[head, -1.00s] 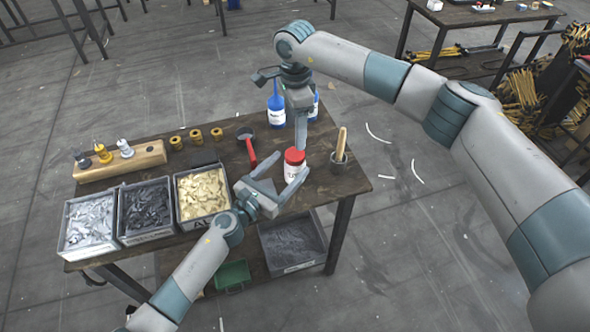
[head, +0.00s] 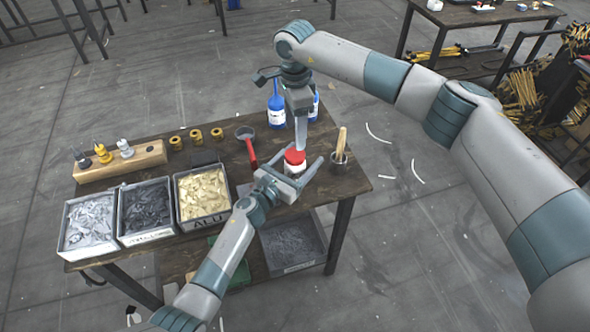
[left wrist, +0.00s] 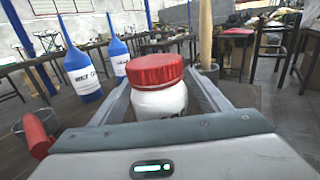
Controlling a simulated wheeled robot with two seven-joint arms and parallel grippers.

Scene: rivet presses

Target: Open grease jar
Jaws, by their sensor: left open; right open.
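The grease jar (head: 292,168) is white with a red lid (head: 295,156). It stands upright on the dark wooden table. My left gripper (head: 298,168) is open, low at the table, with its fingers on either side of the jar. In the left wrist view the jar (left wrist: 160,100) and its red lid (left wrist: 155,68) stand between the two spread fingers. My right gripper (head: 301,135) comes down from above, just over the lid, and is open. Its fingers overlap in the head view, so whether they touch the lid cannot be told.
A wooden-handled brush in a metal cup (head: 340,158) stands right of the jar. A red-handled tool (head: 250,150) lies to the left. Blue bottles (head: 276,108) stand behind. Bins of small parts (head: 203,193) line the left front, with a wooden rack (head: 118,165) behind.

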